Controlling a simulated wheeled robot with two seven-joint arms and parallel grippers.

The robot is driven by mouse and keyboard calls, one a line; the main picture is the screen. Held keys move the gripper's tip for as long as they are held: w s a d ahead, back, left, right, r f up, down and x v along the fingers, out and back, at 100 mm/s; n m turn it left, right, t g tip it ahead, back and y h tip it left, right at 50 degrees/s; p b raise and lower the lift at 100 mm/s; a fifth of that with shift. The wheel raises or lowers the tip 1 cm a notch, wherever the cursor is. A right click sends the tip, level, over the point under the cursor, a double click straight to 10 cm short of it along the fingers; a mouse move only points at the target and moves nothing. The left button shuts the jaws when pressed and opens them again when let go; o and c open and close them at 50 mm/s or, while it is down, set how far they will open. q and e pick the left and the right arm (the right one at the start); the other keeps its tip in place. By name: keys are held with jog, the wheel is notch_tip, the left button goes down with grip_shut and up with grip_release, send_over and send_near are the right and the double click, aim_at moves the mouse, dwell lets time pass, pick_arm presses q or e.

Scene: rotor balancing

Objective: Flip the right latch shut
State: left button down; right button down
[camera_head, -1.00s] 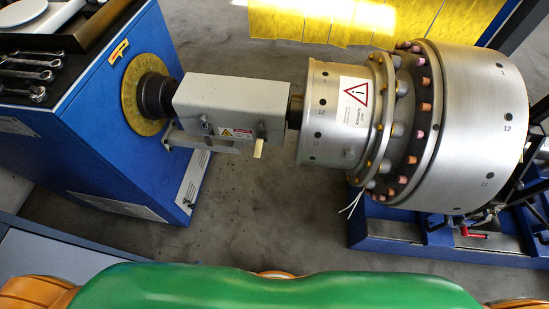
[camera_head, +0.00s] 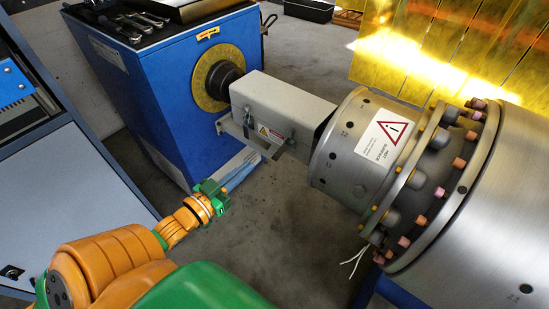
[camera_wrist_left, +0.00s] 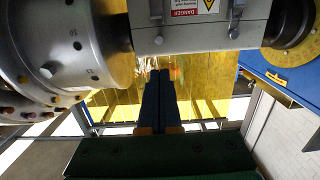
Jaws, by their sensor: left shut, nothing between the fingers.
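The grey cover box (camera_head: 285,100) sits on the shaft between the blue machine and the steel rotor. The right latch (camera_head: 291,142) is on its near side, towards the rotor end; I cannot tell its lever's position. In the left wrist view, where the rotor is on the left, this latch (camera_wrist_left: 157,28) hangs on the left of the danger label, with the other latch (camera_wrist_left: 235,24) on the right. My left gripper (camera_head: 252,162) is shut and empty, below and in front of the box. Its fingertips (camera_wrist_left: 160,73) appear below the right latch, apart from it. My right gripper is out of view.
The steel rotor (camera_head: 345,150) with its ring of bolts stands close to the box's right end. The blue machine (camera_head: 165,95) with wrenches on top stands at the left. Yellow translucent panels (camera_head: 430,55) hang behind. The floor (camera_head: 290,225) before the box is clear.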

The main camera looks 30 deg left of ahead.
pick_arm(q)
jog(key=b, duration=0.1)
send_near(280, 152)
jog(key=w+r, duration=0.5)
jog(key=shift+w+d+f+b, duration=0.1)
jog(key=shift+w+f+b, duration=0.15)
jog(key=shift+f, duration=0.45)
jog(key=shift+w+d+f+b, duration=0.15)
jog(key=shift+f+b, duration=0.25)
jog(key=shift+f, duration=0.25)
jog(key=shift+w+d+f+b, duration=0.1)
jog(key=shift+w+f+b, duration=0.15)
jog(key=shift+f, duration=0.45)
